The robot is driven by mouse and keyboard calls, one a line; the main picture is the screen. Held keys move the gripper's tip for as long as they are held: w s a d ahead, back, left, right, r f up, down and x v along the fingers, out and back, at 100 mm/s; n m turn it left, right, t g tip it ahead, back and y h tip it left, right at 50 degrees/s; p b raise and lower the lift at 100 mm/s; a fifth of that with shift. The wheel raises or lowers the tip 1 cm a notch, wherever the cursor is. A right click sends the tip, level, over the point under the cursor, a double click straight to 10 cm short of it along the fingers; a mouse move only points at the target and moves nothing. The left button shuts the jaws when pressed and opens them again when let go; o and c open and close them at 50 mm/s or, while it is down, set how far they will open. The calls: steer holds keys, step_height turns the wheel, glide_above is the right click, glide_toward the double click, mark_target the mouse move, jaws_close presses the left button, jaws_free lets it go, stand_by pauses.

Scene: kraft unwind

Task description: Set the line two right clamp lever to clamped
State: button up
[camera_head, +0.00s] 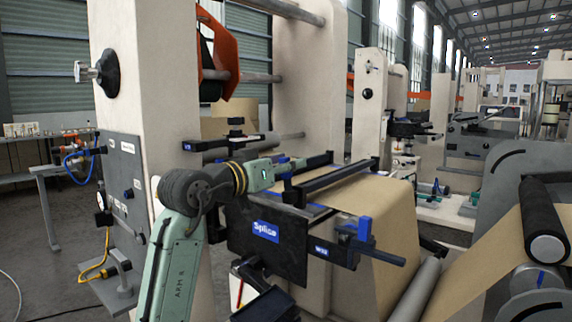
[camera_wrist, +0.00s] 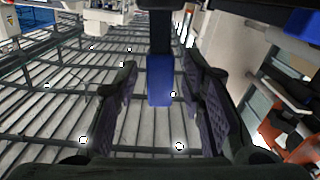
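A splice table (camera_head: 268,255) with a blue "Splice" label stands in front of my arm. A dark clamp bar (camera_head: 333,178) lies across its top. A blue lever grip (camera_wrist: 160,80) on a black arm shows in the wrist view. It hangs between the two fingers of my gripper (camera_wrist: 162,105), which are apart, with a visible gap on each side. In the head view my gripper (camera_head: 285,175) is at the left end of the clamp bar, and its fingers are hard to make out. Another blue part (camera_head: 364,229) is at the table's right front corner.
Brown kraft web (camera_head: 390,210) runs over the table toward the rollers (camera_head: 545,230) at the right. A cream machine column (camera_head: 150,80) stands close behind my arm. A dark bar (camera_head: 380,255) juts from the table's front right. Similar stations (camera_head: 375,100) stand farther back.

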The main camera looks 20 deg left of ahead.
steer(key=shift+c, duration=0.6)
jaws_close()
